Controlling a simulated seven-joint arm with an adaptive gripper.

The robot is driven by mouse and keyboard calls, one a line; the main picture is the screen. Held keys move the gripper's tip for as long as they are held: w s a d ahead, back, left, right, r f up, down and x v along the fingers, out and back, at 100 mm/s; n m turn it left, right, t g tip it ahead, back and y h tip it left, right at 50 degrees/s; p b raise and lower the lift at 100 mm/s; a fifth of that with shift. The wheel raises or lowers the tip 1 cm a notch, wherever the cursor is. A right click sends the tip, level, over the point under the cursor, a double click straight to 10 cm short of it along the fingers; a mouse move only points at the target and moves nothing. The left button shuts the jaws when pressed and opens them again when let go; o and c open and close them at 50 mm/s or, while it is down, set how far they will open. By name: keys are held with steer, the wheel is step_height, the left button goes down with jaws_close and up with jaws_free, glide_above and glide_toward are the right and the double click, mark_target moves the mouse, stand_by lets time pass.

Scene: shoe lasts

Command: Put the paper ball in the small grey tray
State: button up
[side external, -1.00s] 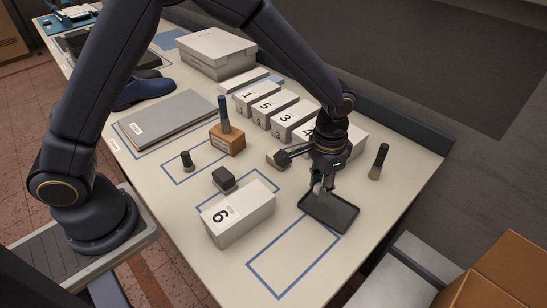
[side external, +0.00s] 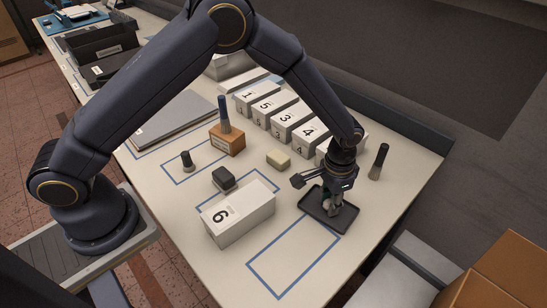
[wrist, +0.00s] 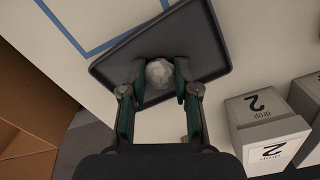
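The paper ball (wrist: 159,75) is white and crumpled. In the wrist view it fills the gap between the green-padded fingers of my gripper (wrist: 160,82), which is shut on it. The small grey tray (wrist: 112,69) is dark and shallow, and it lies behind the ball in that view. In the side view my gripper (side external: 331,203) points down low over the tray (side external: 318,219), its fingertips inside the rim's outline. The ball is small and partly hidden by the fingers there. I cannot tell whether it touches the tray floor.
A white box marked 6 (side external: 238,214) stands left of the tray. A cream block (side external: 278,160) and a row of numbered boxes (side external: 283,118) stand farther back. A dark-handled brush (side external: 379,162) stands right of my gripper. The blue-outlined area (side external: 293,256) in front is clear.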

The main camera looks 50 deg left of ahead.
mark_target(330, 200)
steer(key=o, duration=0.5)
steer(key=shift+c, duration=0.2)
step_height(330, 200, up, 12)
steer(key=s+a+r+n+t, duration=0.15)
steer(key=s+a+r, duration=0.25)
steer(key=a+r, duration=0.55)
steer(key=s+a+r+n+t, duration=0.1)
steer(key=s+a+r+t, duration=0.1)
steer(key=s+a, duration=0.3)
steer(key=s+a+r+n+t, duration=0.2)
steer(key=s+a+r, duration=0.3)
steer(key=s, duration=0.8)
steer(key=shift+a, duration=0.75)
